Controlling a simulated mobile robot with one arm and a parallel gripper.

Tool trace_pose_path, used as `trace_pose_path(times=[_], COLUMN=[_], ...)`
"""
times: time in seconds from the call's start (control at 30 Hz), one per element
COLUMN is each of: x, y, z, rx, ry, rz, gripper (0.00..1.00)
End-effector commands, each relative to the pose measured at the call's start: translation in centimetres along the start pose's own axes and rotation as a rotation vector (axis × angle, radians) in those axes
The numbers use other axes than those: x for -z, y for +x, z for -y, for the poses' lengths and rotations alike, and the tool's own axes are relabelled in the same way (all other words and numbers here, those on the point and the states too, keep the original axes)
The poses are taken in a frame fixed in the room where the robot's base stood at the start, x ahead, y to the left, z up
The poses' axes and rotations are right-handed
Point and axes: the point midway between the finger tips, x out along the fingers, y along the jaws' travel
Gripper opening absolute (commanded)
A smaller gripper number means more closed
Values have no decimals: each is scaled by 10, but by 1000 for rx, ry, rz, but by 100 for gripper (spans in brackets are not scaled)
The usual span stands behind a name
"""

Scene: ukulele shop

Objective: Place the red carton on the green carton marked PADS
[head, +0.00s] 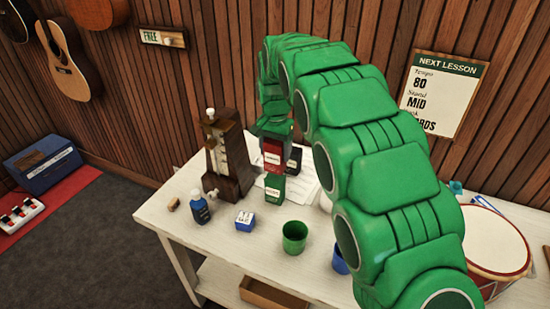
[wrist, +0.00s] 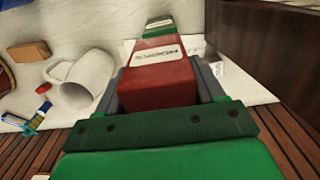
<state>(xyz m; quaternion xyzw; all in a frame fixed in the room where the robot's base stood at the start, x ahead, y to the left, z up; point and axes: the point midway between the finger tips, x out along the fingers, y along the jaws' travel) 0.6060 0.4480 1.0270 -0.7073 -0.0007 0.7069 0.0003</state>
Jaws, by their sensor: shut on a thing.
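The red carton (head: 273,157) is upright in my gripper (head: 274,136), above the white table. The green carton (head: 273,189) stands upright on the table directly below it; its label is too small to read surely. In the wrist view the red carton (wrist: 160,82) sits between the two grey fingers of my gripper (wrist: 160,88), which is shut on it. The green carton (wrist: 160,27) shows past its far end, roughly in line. I cannot tell whether the two cartons touch.
A brown metronome (head: 228,165) stands close at left, and a dark carton (head: 294,158) just behind at right. A blue bottle (head: 200,208), small blue box (head: 245,220) and green cup (head: 294,238) are nearer the front. A white mug (wrist: 85,78) lies in the wrist view.

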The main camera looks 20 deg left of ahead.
Motion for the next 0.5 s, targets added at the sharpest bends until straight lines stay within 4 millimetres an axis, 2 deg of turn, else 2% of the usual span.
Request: trace_pose_path(times=[0.17,0.4,0.5], x=[4,4,4], y=[6,33,36], z=[3,2,2], rx=[1,-2,-1], ry=[0,0,0], rz=[-1,2,0], gripper=[35,35,35])
